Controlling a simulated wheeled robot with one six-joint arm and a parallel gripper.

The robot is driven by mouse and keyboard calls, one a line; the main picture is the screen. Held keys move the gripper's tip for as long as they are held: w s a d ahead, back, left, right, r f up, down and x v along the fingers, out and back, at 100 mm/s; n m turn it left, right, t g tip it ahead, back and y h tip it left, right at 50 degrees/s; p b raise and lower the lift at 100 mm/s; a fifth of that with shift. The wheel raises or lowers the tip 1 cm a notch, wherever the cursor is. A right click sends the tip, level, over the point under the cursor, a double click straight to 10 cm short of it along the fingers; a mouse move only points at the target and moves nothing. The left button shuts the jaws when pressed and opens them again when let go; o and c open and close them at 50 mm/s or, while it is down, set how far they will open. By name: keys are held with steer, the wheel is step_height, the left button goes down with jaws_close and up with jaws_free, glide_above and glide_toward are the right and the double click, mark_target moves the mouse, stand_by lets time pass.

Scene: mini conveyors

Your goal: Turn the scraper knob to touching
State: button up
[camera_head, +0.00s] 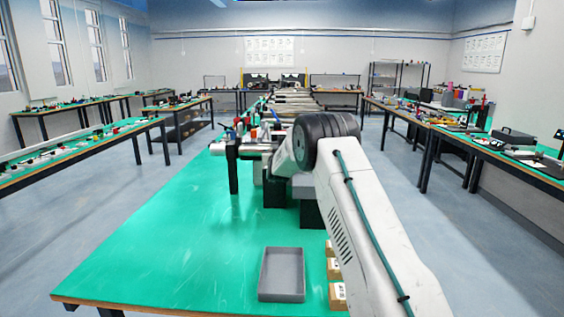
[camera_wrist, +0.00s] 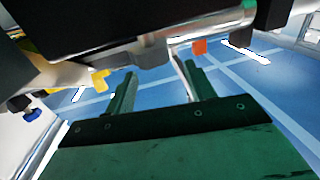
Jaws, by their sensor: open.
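My gripper (camera_wrist: 160,72) shows in the wrist view with its two dark green fingers apart and nothing between them. The fingertips are close below a metal roller and a black body of the conveyor (camera_wrist: 140,25). A small yellow part (camera_wrist: 101,79) lies left of the fingers, and an orange-red part (camera_wrist: 199,47) lies beyond the right finger. A black and blue knob-like part (camera_wrist: 32,110) is at the far left. I cannot tell which part is the scraper knob. In the head view my arm hides the gripper and part of the mini conveyor (camera_head: 262,147).
A green table (camera_head: 160,235) carries the conveyors. A grey tray (camera_head: 282,275) and several brown boxes (camera_head: 336,270) are near its front, by my arm. The table's left front is clear. Benches with small items stand on both sides across open floor.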

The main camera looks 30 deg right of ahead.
steer(key=s+d+r+v, duration=0.1)
steer(key=d+r+v, duration=0.1)
steer(key=v, duration=1.3)
steer(key=shift+s, duration=0.45)
